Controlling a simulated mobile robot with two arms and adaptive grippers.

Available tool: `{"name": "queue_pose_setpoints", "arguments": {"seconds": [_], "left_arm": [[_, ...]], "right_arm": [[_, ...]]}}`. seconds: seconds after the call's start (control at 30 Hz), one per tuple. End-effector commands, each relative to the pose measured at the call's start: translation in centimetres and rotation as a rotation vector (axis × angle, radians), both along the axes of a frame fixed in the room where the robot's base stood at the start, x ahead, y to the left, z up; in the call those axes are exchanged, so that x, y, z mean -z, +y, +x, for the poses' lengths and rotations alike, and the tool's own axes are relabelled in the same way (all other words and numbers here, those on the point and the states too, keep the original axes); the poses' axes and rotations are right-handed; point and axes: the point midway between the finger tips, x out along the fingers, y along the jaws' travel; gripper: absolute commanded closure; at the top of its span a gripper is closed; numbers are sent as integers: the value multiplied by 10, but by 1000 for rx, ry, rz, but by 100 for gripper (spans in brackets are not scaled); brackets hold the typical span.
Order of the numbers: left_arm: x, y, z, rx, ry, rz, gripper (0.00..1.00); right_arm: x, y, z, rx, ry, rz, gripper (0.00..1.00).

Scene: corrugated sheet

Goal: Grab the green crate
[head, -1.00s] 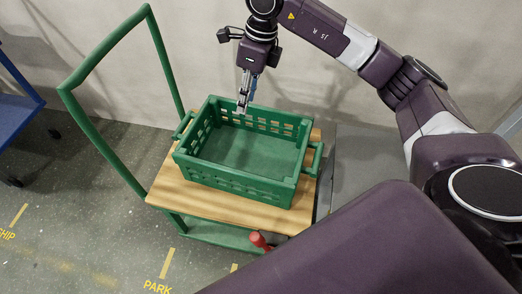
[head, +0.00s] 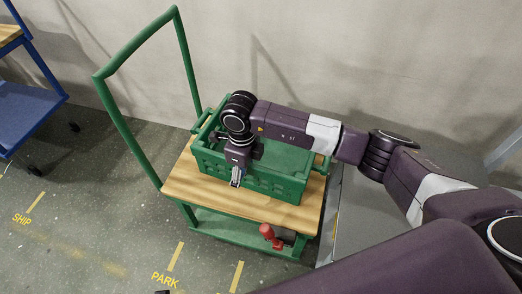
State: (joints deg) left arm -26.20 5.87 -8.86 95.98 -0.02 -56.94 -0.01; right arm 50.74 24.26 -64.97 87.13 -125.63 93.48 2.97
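The green crate (head: 277,187) is open-topped with slotted walls and stands upright on the wooden top of a green cart. My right arm reaches across it from the right and hides much of its inside and back wall. My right gripper (head: 236,180) points down at the crate's near wall, left of its middle. Its fingertips overlap that wall in the picture; I cannot tell whether they touch it or how far apart they are. The crate's left handle (head: 201,120) shows beyond the arm. My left gripper is not in view.
The cart's wooden top (head: 229,200) has bare board in front of the crate. Its tall green push handle (head: 131,124) rises at the left. A red object (head: 267,231) sits low at the front. A blue cart (head: 25,117) stands at far left. The wall is close behind.

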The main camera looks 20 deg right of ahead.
Motion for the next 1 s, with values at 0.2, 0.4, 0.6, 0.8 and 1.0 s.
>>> {"name": "queue_pose_setpoints", "arguments": {"seconds": [0.2, 0.4, 0.6, 0.8, 1.0], "left_arm": [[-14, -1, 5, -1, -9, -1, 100], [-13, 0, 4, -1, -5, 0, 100], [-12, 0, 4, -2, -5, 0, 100], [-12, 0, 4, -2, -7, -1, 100], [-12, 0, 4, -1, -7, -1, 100]], "right_arm": [[24, -2, 0, 3, 2, -4, 70], [23, -2, 0, 2, 1, -3, 72], [23, -2, 0, 2, 1, -3, 94], [23, -1, -1, 1, 4, 0, 100], [23, 0, -2, 0, 7, 1, 100]]}}
